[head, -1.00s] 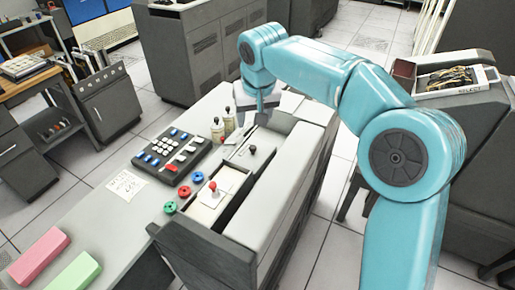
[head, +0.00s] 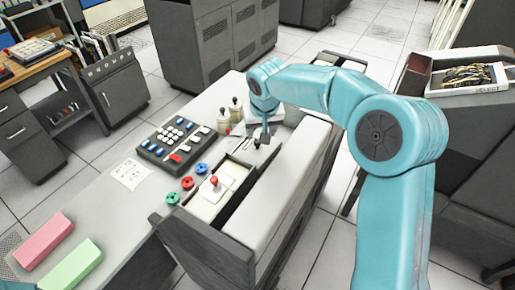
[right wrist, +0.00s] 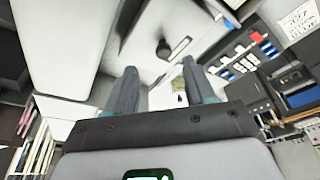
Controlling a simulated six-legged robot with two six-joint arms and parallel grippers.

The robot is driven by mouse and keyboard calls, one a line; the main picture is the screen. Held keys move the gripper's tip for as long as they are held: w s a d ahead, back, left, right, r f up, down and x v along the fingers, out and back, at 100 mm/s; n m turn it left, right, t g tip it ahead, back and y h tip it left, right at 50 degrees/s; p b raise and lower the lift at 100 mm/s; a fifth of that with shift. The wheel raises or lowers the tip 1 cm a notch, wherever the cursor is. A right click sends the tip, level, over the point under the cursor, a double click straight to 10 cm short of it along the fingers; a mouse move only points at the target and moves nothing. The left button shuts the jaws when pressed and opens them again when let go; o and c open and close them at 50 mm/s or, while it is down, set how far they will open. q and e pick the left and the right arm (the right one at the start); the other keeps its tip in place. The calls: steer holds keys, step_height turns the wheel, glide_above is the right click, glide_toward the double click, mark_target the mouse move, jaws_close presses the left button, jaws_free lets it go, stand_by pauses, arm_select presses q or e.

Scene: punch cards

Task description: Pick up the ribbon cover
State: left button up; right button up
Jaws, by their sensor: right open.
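My right gripper (head: 265,138) reaches over the far end of the grey machine's long recess. Its two fingers stand apart and empty in the right wrist view (right wrist: 158,67). Beyond the fingertips, between them in that view, is a black knob (right wrist: 164,49) on a pale plate, which looks like the ribbon cover. The fingers appear apart from the knob; the exact gap is hard to judge. In the head view the gripper largely hides this plate. A second pale plate with a red knob (head: 214,181) lies at the near end of the recess.
A dark keypad (head: 172,140), two small bottles, red, blue and green spools, and a paper note (head: 130,173) lie left of the recess. Pink (head: 45,241) and green (head: 72,266) blocks lie at the front left. The machine's rounded housing (head: 280,185) rises along the right.

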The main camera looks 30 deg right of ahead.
mark_target(257, 141)
steer(key=shift+w+a+f, duration=0.1)
steer(key=shift+a+f, duration=0.05)
steer(key=shift+f, duration=0.25)
steer(key=p+x, duration=0.1)
steer(key=x, duration=0.3)
steer(key=shift+w, duration=0.1)
steer(key=shift+w+a+f, duration=0.1)
steer(key=shift+w+f, duration=0.05)
steer(key=shift+f, duration=0.15)
steer(key=shift+c, duration=0.9)
jaws_close()
steer(key=shift+r, duration=0.15)
